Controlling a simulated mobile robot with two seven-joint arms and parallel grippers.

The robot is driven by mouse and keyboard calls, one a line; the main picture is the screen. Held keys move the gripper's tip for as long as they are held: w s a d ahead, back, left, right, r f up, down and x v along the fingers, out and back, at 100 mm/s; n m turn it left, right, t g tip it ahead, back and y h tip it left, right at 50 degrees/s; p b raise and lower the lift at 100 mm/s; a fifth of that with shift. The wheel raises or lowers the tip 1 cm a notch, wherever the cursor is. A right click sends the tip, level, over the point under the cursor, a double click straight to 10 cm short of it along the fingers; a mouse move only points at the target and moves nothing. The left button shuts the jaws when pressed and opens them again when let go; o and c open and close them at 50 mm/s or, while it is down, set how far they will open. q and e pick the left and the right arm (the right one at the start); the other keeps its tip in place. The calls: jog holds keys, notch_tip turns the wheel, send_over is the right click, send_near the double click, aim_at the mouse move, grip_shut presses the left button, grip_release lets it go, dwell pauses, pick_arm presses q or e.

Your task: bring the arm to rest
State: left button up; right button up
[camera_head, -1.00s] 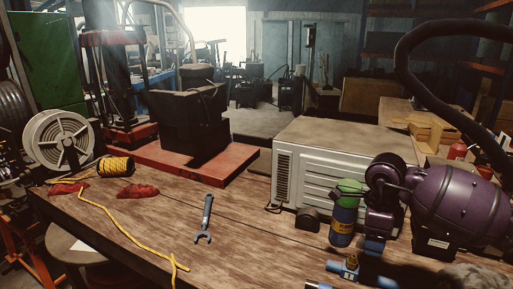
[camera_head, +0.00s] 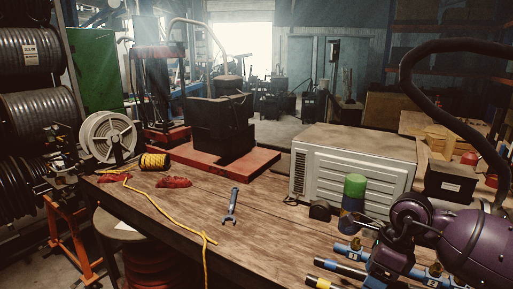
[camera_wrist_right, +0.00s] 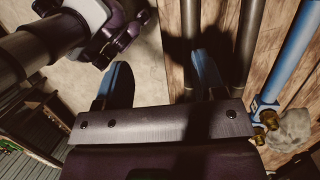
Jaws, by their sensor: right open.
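My right arm (camera_head: 470,245), purple and black, comes in at the lower right of the head view, over the right end of the bench. Its fingertips are not clear in that view. In the right wrist view my right gripper (camera_wrist_right: 160,80) has its two blue fingertips wide apart. My left gripper is not identifiable in either view.
The bench (camera_head: 180,205) holds a spanner (camera_head: 231,205), yellow cord (camera_head: 154,161), red cloths (camera_head: 173,182), a green-capped bottle (camera_head: 354,187) and a white ribbed box (camera_head: 350,165). Hoses with blue bands (camera_head: 335,268) lie near the front edge, close to my arm. The bench middle is mostly clear.

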jog(key=s+a+r+m+t+y, duration=0.2)
jog(key=a+r+m+t+y, duration=0.15)
jog(key=a+y, duration=0.4)
jog(key=s+a+r+m+t+y, duration=0.3)
jog(key=a+r+m+y, duration=0.15)
jog(key=a+y, duration=0.3)
jog(key=w+d+m+t+h, duration=0.2)
jog(key=d+m+t+h, duration=0.4)
jog(key=m+t, duration=0.8)
jog(key=s+d+f+m+g+h, duration=0.35)
jog(key=d+f+m+h, duration=0.6)
jog(key=m+h, duration=0.65)
jog(key=s+d+f+m+g+y, duration=0.1)
jog(key=s+f+m+g, duration=0.5)
jog(key=s, duration=0.4)
jog(key=s+d+f+m+g+y, duration=0.15)
jog(key=s+f+m+g, duration=0.25)
jog(key=s+f+g, duration=0.45)
jog(key=w+f+n+t+y, duration=0.1)
jog(key=w+f+t, duration=0.5)
jog(key=f+t, duration=0.2)
jog(key=shift+w+a+t, duration=0.2)
jog(key=shift+w+t, duration=0.05)
jog(key=shift+t, duration=0.5)
